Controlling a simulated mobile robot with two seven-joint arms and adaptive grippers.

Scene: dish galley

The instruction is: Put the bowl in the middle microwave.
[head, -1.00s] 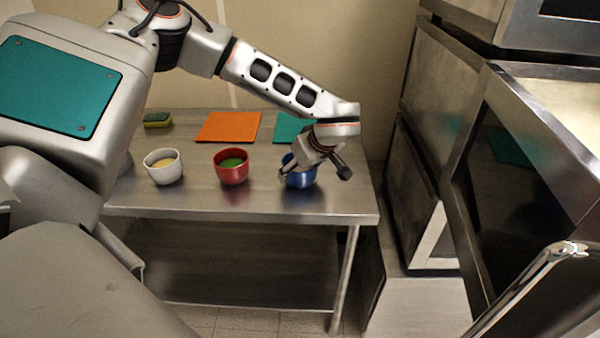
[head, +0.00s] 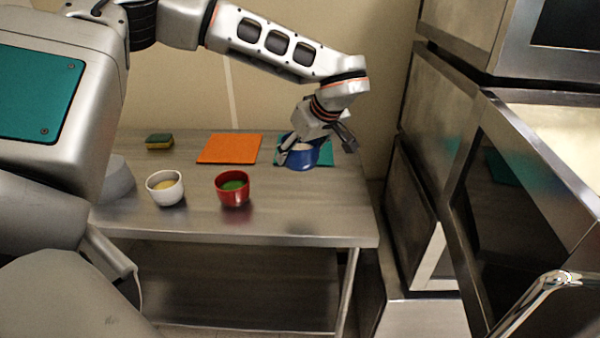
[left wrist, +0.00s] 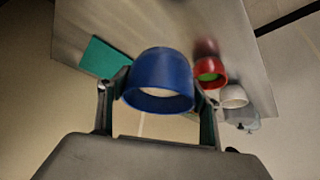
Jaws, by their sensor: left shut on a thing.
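A blue bowl (head: 303,161) is held by my left gripper (head: 317,147), whose fingers are on its rim area. It appears raised above the far right part of the table. In the left wrist view the blue bowl (left wrist: 160,72) sits between the two fingers. A stack of steel microwaves stands at the right; the top one (head: 510,28) shows a dark window. At middle height, a dark glass panel (head: 515,195) with a chrome handle (head: 545,290) stands towards me, looking like a swung-out door. The middle microwave's inside is not visible. My right gripper is out of view.
A steel table (head: 270,222) carries a white bowl (head: 165,190), a red bowl (head: 233,189) with green contents, an orange mat (head: 229,149), a teal mat (head: 326,153) and a sponge (head: 159,141). The table's front right is clear. The microwave stack is close to its right edge.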

